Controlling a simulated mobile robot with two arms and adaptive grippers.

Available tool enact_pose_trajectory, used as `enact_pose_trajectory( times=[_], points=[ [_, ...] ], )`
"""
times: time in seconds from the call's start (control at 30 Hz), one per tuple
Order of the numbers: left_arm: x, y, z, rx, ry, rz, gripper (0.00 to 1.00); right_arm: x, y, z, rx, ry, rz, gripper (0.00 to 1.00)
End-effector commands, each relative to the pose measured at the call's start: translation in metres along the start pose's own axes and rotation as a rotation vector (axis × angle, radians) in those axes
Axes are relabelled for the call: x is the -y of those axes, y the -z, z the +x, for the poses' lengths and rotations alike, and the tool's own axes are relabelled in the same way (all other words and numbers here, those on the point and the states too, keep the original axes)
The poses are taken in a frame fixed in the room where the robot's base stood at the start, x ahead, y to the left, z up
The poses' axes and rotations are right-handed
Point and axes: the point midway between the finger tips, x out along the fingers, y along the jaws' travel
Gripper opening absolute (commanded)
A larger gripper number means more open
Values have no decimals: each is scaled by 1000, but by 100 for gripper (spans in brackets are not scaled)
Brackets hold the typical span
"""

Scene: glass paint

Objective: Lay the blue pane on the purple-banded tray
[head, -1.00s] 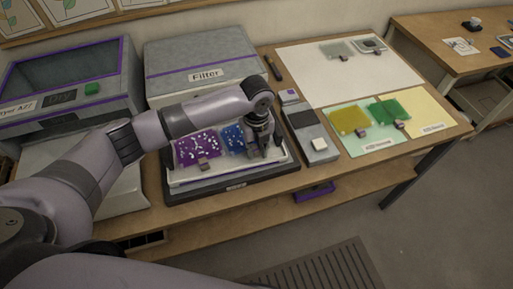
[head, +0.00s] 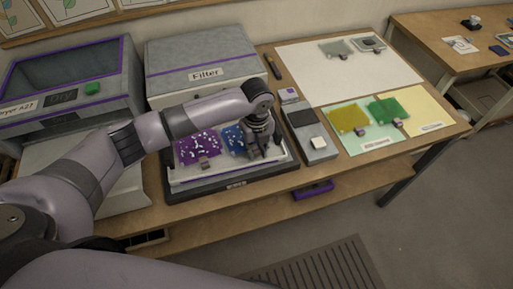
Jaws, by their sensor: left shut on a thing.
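The blue pane (head: 234,139) is on or just above a pale tray (head: 186,181), at the tray's right part; I cannot tell whether it touches. A purple pane (head: 193,148) with white spots lies to its left on the same tray. My left gripper (head: 258,153) is over the right side of the blue pane, shut on it, and hides part of it. No purple band shows clearly on this tray. My right gripper is not in view.
A grey box labelled Filter (head: 205,60) stands behind the tray. A dryer (head: 66,82) stands at the left. A grey device (head: 310,140) sits close right of the tray. Yellow (head: 347,118) and green (head: 385,110) panes lie farther right. The white sheet (head: 345,80) has free room.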

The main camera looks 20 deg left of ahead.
Motion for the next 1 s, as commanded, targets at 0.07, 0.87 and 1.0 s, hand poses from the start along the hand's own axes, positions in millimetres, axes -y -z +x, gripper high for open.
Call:
enact_pose_trajectory(
  times=[0.07, 0.87, 1.0],
  points=[
    [0, 0, -1, 0, 0, 1, 0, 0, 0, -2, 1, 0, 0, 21],
    [0, 0, 2, 0, -1, 0, 0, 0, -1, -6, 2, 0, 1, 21],
    [0, 0, 2, 0, 0, 0, 0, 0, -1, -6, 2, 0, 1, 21]
  ],
)
